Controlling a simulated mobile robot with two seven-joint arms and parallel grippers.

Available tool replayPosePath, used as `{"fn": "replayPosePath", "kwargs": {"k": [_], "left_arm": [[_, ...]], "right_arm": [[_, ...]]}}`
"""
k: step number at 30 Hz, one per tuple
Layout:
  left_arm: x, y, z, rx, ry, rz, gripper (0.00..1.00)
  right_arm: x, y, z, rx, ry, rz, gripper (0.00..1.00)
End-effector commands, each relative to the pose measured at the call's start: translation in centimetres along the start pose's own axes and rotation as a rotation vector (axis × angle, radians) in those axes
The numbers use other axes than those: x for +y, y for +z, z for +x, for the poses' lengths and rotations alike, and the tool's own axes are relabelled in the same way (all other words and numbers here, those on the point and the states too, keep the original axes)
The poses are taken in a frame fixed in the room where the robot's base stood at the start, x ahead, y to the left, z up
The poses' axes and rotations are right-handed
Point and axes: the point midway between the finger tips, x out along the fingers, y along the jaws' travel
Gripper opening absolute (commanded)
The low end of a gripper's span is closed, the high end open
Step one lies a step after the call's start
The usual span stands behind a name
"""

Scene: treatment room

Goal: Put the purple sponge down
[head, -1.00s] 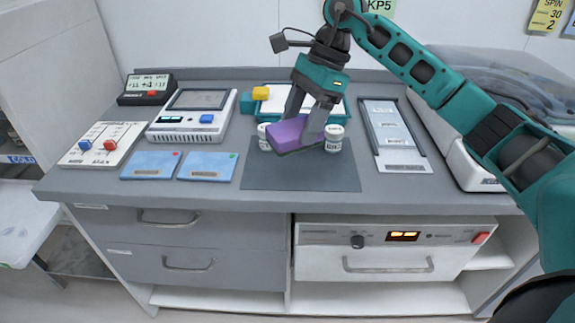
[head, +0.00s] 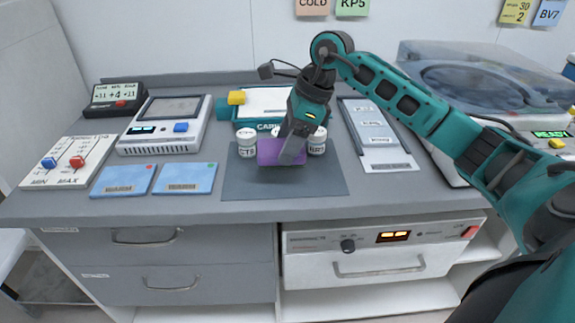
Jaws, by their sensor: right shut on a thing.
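My right gripper (head: 291,150) reaches down from above and is shut on the sponge. One finger covers part of the sponge's front. The sponge is at or just above the mat; I cannot tell whether it touches. My left gripper is not in view.
Two blue packs (head: 185,178) lie left of the mat, and a grey panel (head: 378,140) lies right. The mat's front part is clear.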

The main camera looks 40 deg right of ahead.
Motion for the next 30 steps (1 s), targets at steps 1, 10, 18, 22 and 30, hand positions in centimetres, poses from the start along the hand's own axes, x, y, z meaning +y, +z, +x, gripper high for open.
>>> {"fn": "replayPosePath", "kwargs": {"k": [1,10,18,22,30], "left_arm": [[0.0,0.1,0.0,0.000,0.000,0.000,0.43],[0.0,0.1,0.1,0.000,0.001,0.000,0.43],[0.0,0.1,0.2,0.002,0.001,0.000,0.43],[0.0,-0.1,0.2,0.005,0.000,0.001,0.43],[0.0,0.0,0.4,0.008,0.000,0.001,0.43]], "right_arm": [[0.1,-0.3,0.8,0.001,0.003,0.000,0.39],[0.1,-1.3,3.1,0.000,0.003,0.000,0.39],[0.0,-2.3,5.7,-0.001,0.000,-0.001,0.39],[0.0,-2.3,5.6,-0.001,0.000,-0.002,0.39],[0.0,-2.4,5.8,-0.001,0.000,-0.001,0.78]]}}
